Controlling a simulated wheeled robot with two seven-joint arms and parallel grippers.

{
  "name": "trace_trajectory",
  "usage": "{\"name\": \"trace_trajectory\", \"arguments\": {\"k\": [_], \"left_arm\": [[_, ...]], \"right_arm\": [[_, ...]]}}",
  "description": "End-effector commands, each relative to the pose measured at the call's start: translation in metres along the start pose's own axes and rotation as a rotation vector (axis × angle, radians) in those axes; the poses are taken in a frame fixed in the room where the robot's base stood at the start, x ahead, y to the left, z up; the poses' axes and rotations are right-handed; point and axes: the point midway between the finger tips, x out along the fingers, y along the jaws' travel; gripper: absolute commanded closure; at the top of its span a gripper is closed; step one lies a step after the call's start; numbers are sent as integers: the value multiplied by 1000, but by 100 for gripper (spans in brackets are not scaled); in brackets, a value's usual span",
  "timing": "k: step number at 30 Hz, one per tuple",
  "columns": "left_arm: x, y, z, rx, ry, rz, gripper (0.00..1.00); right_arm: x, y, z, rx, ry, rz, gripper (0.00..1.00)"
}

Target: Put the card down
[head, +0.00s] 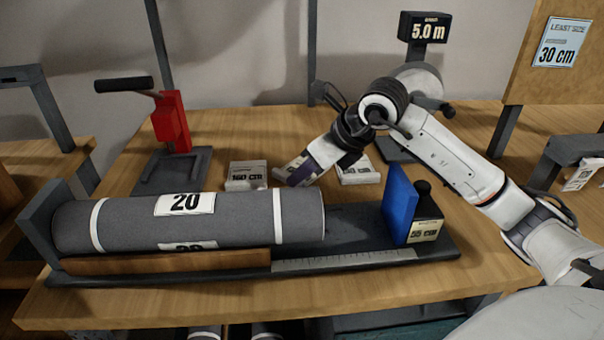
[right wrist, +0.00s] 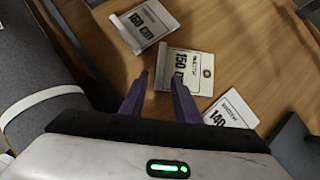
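My right gripper (head: 300,172) reaches down to the table behind the big grey roll. In the right wrist view its two purple fingers (right wrist: 156,75) stand apart with a gap between them. A white card reading 150 (right wrist: 190,70) is at the fingertips, mostly to the right of them, and appears to rest on the table. In the head view this card (head: 288,173) is partly hidden by the gripper. The 160 cm card (head: 246,176) stands to its left, and the 140 card (right wrist: 231,111) to its right. My left gripper is not in view.
The grey roll marked 20 (head: 260,219) lies in a dark tray (head: 350,272) in front. A blue plate (head: 399,204) and a 55 cm block (head: 424,230) stand at the tray's right. A red lever press (head: 172,124) stands back left. A 5.0 m sign (head: 425,28) rises behind.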

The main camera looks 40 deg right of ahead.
Motion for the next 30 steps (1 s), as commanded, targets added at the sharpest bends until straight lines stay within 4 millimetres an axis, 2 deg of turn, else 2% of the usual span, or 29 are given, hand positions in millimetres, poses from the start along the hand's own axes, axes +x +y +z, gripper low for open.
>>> {"name": "trace_trajectory", "arguments": {"k": [9,15,21,30], "left_arm": [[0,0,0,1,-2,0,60],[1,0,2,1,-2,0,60],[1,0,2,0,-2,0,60],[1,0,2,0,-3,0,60]], "right_arm": [[-68,-1,0,-3,0,-4,71],[-98,0,-1,-1,1,-2,71],[-108,1,-1,-2,1,1,71],[-108,1,0,-2,1,1,71]]}}
